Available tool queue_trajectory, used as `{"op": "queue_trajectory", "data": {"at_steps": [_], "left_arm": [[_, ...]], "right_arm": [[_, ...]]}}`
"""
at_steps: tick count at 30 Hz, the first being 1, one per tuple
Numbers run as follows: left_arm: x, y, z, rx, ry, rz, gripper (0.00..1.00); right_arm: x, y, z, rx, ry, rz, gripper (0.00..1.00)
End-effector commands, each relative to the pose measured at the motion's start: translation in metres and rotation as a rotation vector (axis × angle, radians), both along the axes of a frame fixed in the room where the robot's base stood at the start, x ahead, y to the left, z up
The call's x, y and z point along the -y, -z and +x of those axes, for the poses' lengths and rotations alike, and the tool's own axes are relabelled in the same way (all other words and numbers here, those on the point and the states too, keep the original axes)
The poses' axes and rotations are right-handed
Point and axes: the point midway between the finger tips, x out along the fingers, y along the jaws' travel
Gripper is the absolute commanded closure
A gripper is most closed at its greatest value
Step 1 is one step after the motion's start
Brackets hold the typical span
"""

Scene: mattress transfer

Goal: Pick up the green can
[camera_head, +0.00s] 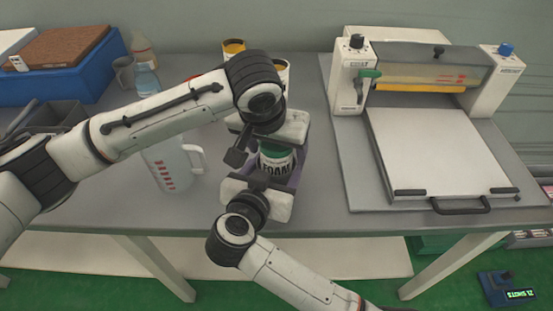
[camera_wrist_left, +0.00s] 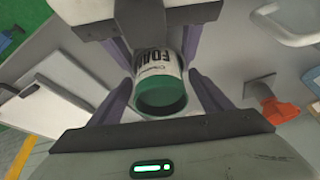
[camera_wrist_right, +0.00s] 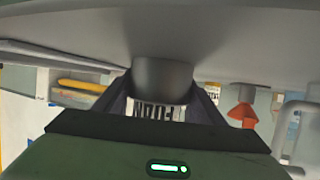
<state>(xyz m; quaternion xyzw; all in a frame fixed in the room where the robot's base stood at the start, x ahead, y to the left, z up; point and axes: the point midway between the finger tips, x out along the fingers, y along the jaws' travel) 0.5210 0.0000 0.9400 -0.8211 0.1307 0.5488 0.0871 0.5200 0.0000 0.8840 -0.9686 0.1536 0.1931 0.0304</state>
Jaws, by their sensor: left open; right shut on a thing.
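The can (camera_head: 277,163) has a green end and a white label reading FOAM. It is between my two grippers near the table's front middle. My right gripper (camera_head: 272,179) reaches from the front and is shut on the can. My left gripper (camera_head: 277,150) comes from behind, its fingers open and apart on either side of the can. The left wrist view shows the can's green end (camera_wrist_left: 162,97) between the purple fingers. The right wrist view shows its dark end (camera_wrist_right: 162,78) and part of the label. I cannot tell whether it is clear of the table.
A white jug (camera_head: 166,172) with red marks stands just left of the can. A white machine with a flat bed (camera_head: 440,150) fills the right side. A blue crate (camera_head: 70,80), a bottle (camera_head: 146,78) and yellow-topped tins (camera_head: 233,47) are at the back. Free table lies front left.

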Motion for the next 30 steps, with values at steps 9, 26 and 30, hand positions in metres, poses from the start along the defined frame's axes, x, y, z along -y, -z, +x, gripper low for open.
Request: {"op": "queue_trajectory", "data": {"at_steps": [9, 26, 30], "left_arm": [[0.000, -0.001, 0.000, 0.000, 0.000, 0.000, 0.72], [0.001, -0.007, 0.000, 0.003, 0.000, -0.002, 0.83], [0.001, -0.014, 0.001, 0.003, 0.001, -0.003, 0.83]], "right_arm": [[-0.001, -0.003, 0.001, 0.007, -0.001, 0.002, 0.68], [0.000, -0.002, 0.001, 0.005, -0.001, 0.001, 0.68], [0.000, -0.002, 0.001, 0.004, 0.000, 0.001, 0.68]]}}
